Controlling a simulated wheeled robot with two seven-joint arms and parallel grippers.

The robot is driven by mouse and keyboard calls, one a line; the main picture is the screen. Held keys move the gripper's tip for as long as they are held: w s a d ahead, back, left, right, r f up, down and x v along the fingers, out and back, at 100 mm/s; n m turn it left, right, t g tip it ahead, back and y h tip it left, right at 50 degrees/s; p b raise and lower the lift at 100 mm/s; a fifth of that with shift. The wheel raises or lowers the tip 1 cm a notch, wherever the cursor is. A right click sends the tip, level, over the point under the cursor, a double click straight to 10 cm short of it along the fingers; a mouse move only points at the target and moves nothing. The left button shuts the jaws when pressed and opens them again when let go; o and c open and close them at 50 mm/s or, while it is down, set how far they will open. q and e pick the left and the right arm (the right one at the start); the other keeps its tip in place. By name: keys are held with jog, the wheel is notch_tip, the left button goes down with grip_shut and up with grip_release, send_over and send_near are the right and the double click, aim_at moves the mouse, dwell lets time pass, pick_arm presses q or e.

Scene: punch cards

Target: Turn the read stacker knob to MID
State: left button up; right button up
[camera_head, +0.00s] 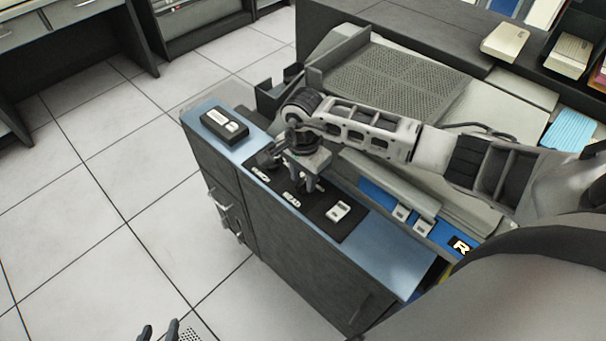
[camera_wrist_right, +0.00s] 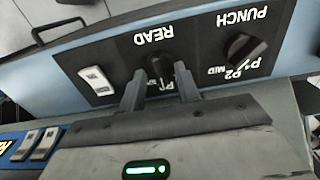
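The black read stacker knob (camera_wrist_right: 160,69) sits on the dark panel under the word READ in the right wrist view. Its printed position marks are mostly covered by my fingers, and I cannot tell which mark it points to. My right gripper (camera_wrist_right: 160,80) is open, with one finger on each side of the knob and a visible gap to it. In the head view my right gripper (camera_head: 307,178) is over the panel and hides the knob. My left gripper (camera_head: 158,332) is open and empty at the bottom edge, above the floor.
The similar PUNCH knob (camera_wrist_right: 246,49) is to the right, with P1, P2 and MID marks. A white rocker switch (camera_wrist_right: 96,80) is to the left. A black box (camera_head: 224,125) lies on the blue cabinet top (camera_head: 385,250). A perforated tray (camera_head: 395,80) stands behind.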

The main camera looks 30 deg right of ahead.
jog(key=shift+f, duration=0.2)
jog(key=shift+c, duration=0.3)
grip_shut()
